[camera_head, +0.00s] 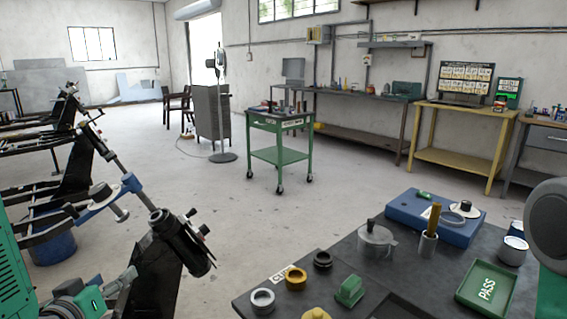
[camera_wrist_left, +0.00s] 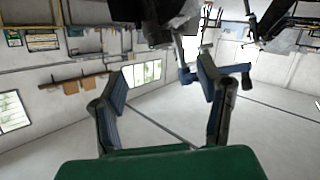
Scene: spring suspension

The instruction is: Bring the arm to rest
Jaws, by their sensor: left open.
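My left arm (camera_head: 15,275), green with grey joints, comes in at the lower left of the head view. My left gripper (camera_head: 122,285) is small and partly cut off there, beside a long black-and-silver strut assembly (camera_head: 180,240) with a blue link (camera_head: 112,195). In the left wrist view my left gripper (camera_wrist_left: 163,72) has its two blue-padded fingers spread apart, with nothing between the pads. The blue link (camera_wrist_left: 232,70) shows near its right fingertip; I cannot tell whether they touch. Only a grey and green piece of my right arm (camera_head: 550,230) shows at the right edge; its gripper is out of view.
A dark worktable (camera_head: 345,250) at lower right bears rings, a green block (camera_head: 350,290), a green PASS tray (camera_head: 487,288) and a blue case (camera_head: 410,212). Black frames (camera_head: 40,145) and a blue drum (camera_head: 52,248) stand at left. A green cart (camera_head: 278,155) stands mid-room; floor between is clear.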

